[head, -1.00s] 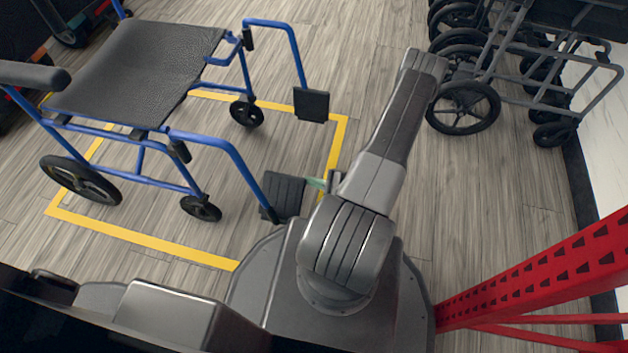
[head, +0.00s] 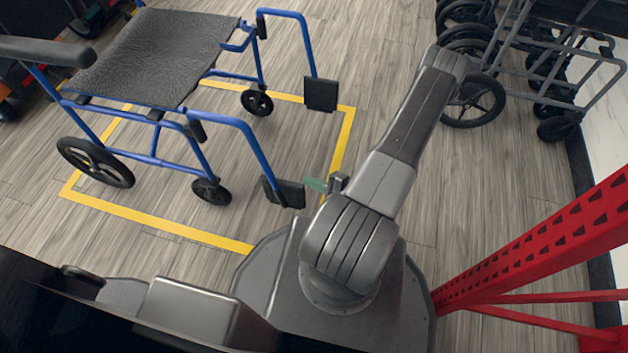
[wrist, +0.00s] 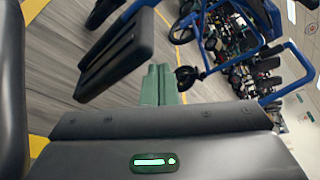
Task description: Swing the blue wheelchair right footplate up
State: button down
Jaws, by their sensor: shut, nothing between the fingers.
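The blue wheelchair (head: 160,60) stands at left with its footrests toward the right of the head view. Its right footplate (head: 290,193), the nearer dark plate, is at the end of the near blue leg tube and looks tilted partly up. In the wrist view this plate (wrist: 115,58) is a slanted dark slab left of the fingers. My gripper (head: 316,184) has green fingers, shut and empty, just right of the plate. The fingers also show in the wrist view (wrist: 160,84). I cannot tell whether they touch the plate.
The other footplate (head: 321,94) hangs on the far leg tube. A yellow floor outline (head: 160,226) surrounds the chair. Grey wheeled frames (head: 530,70) stand at upper right, and a red perforated beam (head: 540,245) is at lower right. Floor between them is clear.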

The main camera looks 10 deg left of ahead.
jog(key=shift+s, duration=0.75)
jog(key=shift+w, duration=0.1)
